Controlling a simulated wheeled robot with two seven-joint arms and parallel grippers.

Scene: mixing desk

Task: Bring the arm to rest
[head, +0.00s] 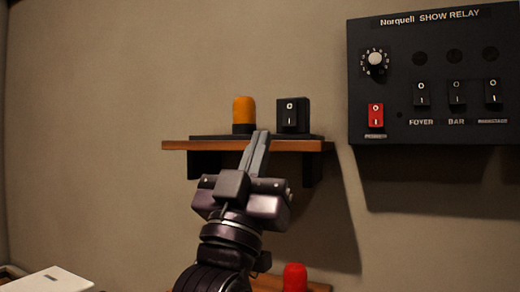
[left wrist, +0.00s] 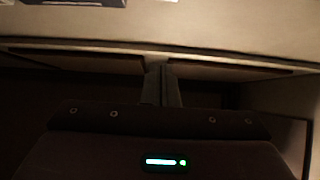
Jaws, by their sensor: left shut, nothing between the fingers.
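My left gripper (head: 260,134) is in the middle of the head view, pointing up, with its fingers together and nothing between them. Its fingertips overlap the front edge of a small wooden shelf (head: 185,145); I cannot tell whether they touch it. The closed fingers also show in the left wrist view (left wrist: 162,72). My right gripper is in neither view.
On the shelf stand an orange-yellow cylinder (head: 243,112) and a black rocker switch box (head: 293,115). A black relay panel (head: 420,130) with a knob and switches hangs at right. A red rounded object (head: 294,277) is below. A white box (head: 50,281) sits lower left.

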